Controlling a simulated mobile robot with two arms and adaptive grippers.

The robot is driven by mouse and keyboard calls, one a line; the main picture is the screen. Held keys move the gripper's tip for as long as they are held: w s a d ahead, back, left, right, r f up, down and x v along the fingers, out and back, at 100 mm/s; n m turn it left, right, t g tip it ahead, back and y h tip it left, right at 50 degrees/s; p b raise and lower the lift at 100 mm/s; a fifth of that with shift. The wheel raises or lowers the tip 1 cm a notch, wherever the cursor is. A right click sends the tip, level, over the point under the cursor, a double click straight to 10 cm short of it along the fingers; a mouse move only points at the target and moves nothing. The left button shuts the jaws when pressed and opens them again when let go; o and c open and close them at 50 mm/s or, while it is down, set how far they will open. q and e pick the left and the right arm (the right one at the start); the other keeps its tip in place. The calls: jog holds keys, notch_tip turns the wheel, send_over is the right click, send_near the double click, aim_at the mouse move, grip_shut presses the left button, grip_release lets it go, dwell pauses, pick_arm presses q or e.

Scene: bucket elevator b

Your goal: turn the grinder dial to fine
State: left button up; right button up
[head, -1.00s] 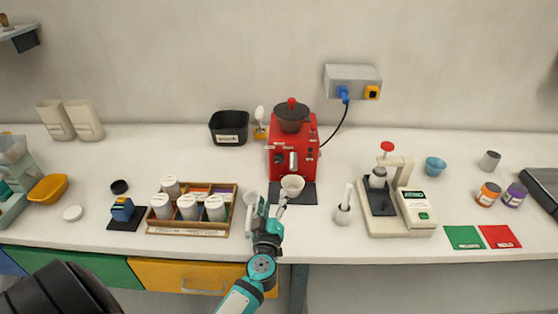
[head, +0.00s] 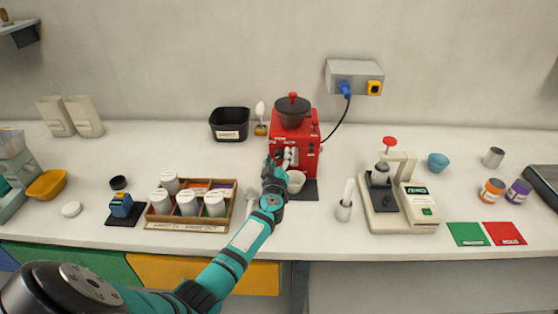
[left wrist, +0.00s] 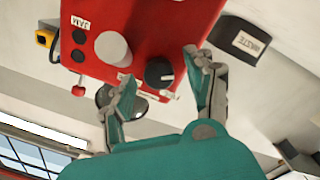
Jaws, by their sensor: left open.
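The red grinder (head: 306,133) stands at the back middle, with a dark hopper (head: 293,108) on top. In the left wrist view its red front (left wrist: 120,25) appears tilted, with a black round dial (left wrist: 158,73) bearing a light mark. A small label lies beside the dial, too small to read. My left gripper (left wrist: 162,66) is open, its fingers on either side of the dial; contact cannot be told. In the head view my left gripper (head: 272,167) is at the grinder's front left and hides the dial. My right gripper is not in view.
A white cup (head: 296,181) sits on the dark mat before the grinder, close right of my gripper. A wooden canister tray (head: 186,227) lies front left.

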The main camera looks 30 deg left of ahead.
pick_arm(q)
jog(key=shift+w+a, duration=0.15)
jog(key=shift+w, duration=0.1)
jog(key=c, duration=0.8)
grip_shut()
